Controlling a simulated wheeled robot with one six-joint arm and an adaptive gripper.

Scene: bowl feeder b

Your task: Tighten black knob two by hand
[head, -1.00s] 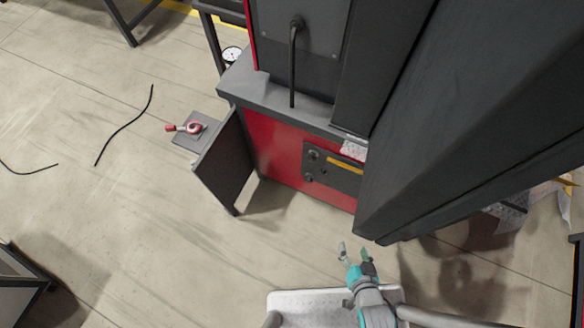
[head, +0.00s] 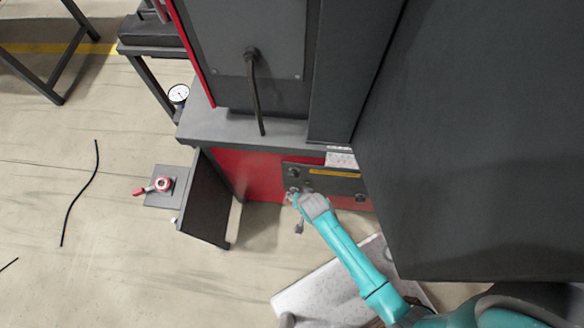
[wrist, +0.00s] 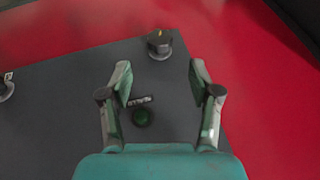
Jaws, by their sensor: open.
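In the wrist view a black knob (wrist: 159,44) with a yellow mark on top stands on the dark grey control panel (wrist: 60,120), just beyond my fingertips. My gripper (wrist: 160,75) is open and empty, its two fingers spread below and either side of that knob, not touching it. A green button (wrist: 142,117) and a small label lie on the panel between the fingers. Another knob (wrist: 5,88) is cut off at the left edge. In the head view my gripper (head: 295,201) is at the panel's left end, close below a dark knob (head: 294,172). I cannot tell which knob is number two.
The panel sits in the red front of a machine cabinet (head: 262,172). An open dark door (head: 205,200) stands left of my gripper. A large dark grey housing (head: 470,130) overhangs on the right. A red-handled part on a plate (head: 160,186) lies farther left.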

